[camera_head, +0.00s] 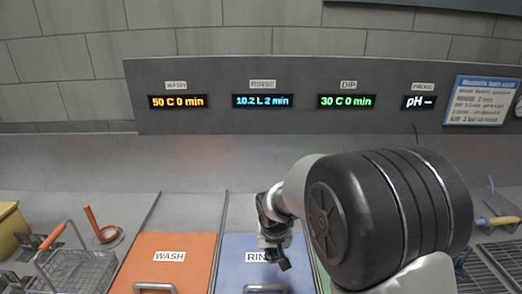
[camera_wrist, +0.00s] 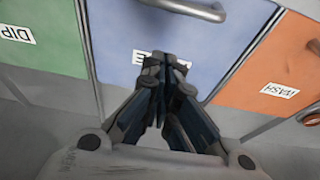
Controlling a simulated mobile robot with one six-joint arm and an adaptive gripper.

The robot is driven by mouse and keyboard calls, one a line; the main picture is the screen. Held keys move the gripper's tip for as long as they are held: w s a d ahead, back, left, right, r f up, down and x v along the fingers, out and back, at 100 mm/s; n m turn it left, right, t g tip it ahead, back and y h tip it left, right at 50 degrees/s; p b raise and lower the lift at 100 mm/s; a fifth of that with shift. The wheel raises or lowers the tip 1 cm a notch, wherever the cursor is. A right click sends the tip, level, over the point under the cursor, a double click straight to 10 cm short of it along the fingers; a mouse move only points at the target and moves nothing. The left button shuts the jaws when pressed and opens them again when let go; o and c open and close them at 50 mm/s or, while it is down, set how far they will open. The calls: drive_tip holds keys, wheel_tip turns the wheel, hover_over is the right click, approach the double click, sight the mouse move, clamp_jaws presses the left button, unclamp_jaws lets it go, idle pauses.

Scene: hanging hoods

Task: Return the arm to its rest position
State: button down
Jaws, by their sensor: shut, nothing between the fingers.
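My gripper (camera_head: 279,262) shows in the head view at the lower middle, over the blue RINSE lid (camera_head: 236,258). Its fingers are closed together with nothing between them. In the wrist view, my gripper (camera_wrist: 162,62) is shut and points at the blue RINSE lid (camera_wrist: 120,30), covering part of its label. My arm fills the right middle of the head view and hides most of the green lid, which shows in the wrist view as the DIP lid (camera_wrist: 40,45).
The orange WASH lid (camera_head: 170,258) has a metal handle. A wire basket (camera_head: 75,268) with an orange handle and an orange tool (camera_head: 105,232) stand at left. A display panel (camera_head: 330,90) is behind. A yellow-handled tool (camera_head: 500,220) and racks lie at right.

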drive_tip(key=s+d+r, duration=0.5)
drive_tip(key=s+r, duration=0.2)
drive_tip(key=r, duration=0.3)
drive_tip(key=s+d+r, duration=0.2)
drive_tip(key=s+r, duration=0.1)
drive_tip(key=s, duration=0.9)
drive_tip(key=s+d+r+t, duration=0.1)
drive_tip(key=s+d+r, duration=0.2)
drive_tip(key=s, duration=0.8)
drive_tip(key=shift+s+d+r, duration=0.15)
drive_tip(key=shift+s+d, duration=0.05)
drive_tip(key=shift+s, duration=0.15)
